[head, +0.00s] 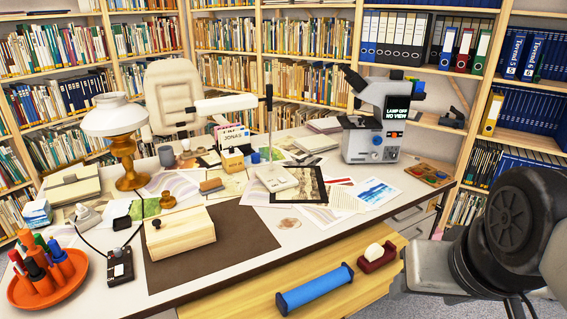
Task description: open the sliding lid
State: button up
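A pale wooden box (181,243) stands on a dark brown mat (248,247) on the desk, left of the middle. Its flat lid (180,224) covers the top, with a small dark knob (156,224) near the left end. The lid looks shut. My arm shows at the right edge, well apart from the box. My gripper's fingers are out of the picture, so I cannot see what they hold.
A brass lamp (124,175) stands behind the box. An orange dish (52,287) of markers and a small black switch box (120,267) lie to its left. A microscope (374,137) stands at the back right. The mat right of the box is clear. A blue roller (314,289) lies in front.

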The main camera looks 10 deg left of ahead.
aim_at(174, 223)
jog(key=j+u, duration=0.35)
jog(key=j, duration=0.55)
jog(key=l+u, duration=0.15)
jog(key=u, duration=0.3)
jog(key=k+l+u, duration=0.1)
jog(key=u, duration=0.3)
jog(key=j+u, duration=0.1)
jog(key=i+j+u, duration=0.15)
jog(key=j, duration=0.25)
jog(key=i+j+u, duration=0.2)
jog(key=j, duration=0.2)
jog(key=j+u, duration=0.15)
jog(key=j, duration=0.25)
jog(key=i+j+u, duration=0.2)
jog(key=i+z, duration=0.15)
jog(key=z, duration=0.35)
